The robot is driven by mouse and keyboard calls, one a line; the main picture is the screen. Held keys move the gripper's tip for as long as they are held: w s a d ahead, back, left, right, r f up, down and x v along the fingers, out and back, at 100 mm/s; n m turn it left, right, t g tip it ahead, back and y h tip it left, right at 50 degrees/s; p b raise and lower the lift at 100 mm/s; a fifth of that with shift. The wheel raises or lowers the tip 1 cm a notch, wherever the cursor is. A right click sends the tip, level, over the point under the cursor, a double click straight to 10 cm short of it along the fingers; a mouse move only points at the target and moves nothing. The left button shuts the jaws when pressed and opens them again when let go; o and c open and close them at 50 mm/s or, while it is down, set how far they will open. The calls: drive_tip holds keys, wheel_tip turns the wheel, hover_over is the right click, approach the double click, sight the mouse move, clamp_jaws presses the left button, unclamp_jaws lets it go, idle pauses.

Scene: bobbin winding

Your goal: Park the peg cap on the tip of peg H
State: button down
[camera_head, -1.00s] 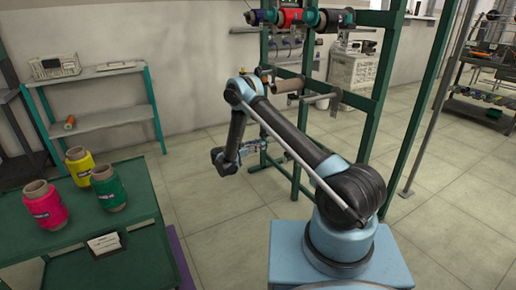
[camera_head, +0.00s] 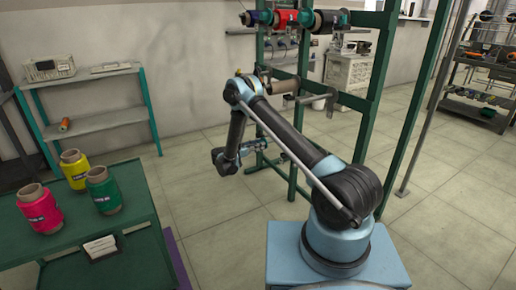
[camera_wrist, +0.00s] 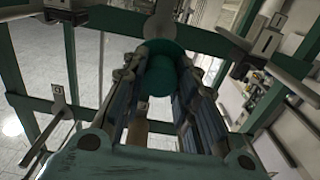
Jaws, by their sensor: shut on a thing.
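My gripper (camera_wrist: 158,62) is shut on the peg cap (camera_wrist: 160,78), a teal-green round piece held between the two fingertips in the wrist view. A grey peg (camera_wrist: 163,22) on a green crossbar shows just beyond the cap, roughly in line with it. I cannot tell whether cap and peg touch, and no letter for peg H is readable.
Other pegs stick out of the rack; one carries a brown tube (camera_head: 284,87). Coloured bobbins, including a red one (camera_head: 284,18), hang at the top. A green table (camera_head: 128,185) with pink, yellow and green spools stands left. The floor between table and rack is clear.

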drive_tip(key=shift+w+d, duration=0.15)
drive_tip(key=shift+d, duration=0.1)
idle(0.5)
drive_tip(key=c, duration=1.2)
unclamp_jaws()
